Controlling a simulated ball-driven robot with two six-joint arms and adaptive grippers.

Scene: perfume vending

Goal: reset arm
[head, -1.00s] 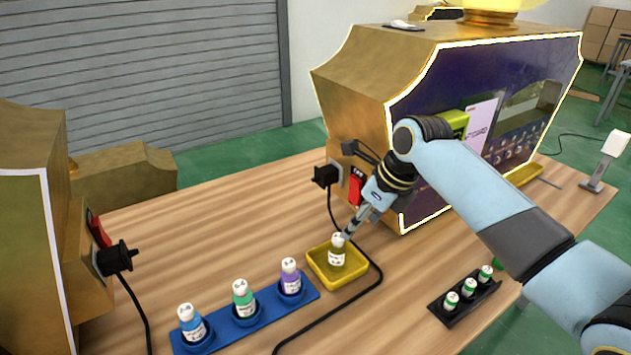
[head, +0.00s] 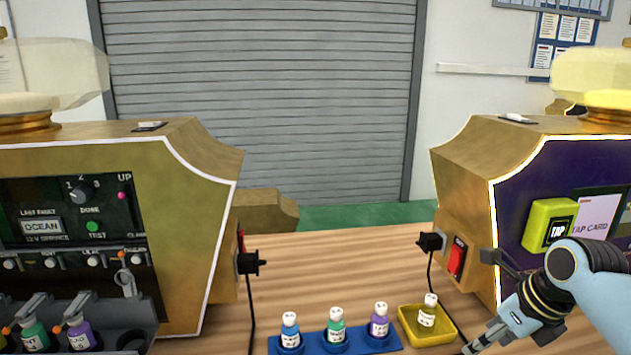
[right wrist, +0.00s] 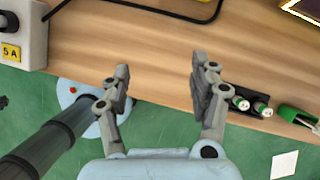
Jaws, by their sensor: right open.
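My right gripper (head: 472,348) is at the lower right of the head view, beside the yellow tray (head: 409,333) and apart from it. In the right wrist view the right gripper (right wrist: 160,80) is open, with nothing between its fingers. The wooden table's front edge and green floor lie below it there. A small white-capped bottle (head: 427,312) stands in the yellow tray. My left gripper is in no view.
A blue rack (head: 312,345) holds blue, green and purple bottles. Gold machines stand left (head: 190,250) and right (head: 465,180), with black plugs and cables. In the wrist view, a black holder (right wrist: 238,116) with green-and-white vials and a grey box (right wrist: 25,30) flank the gripper.

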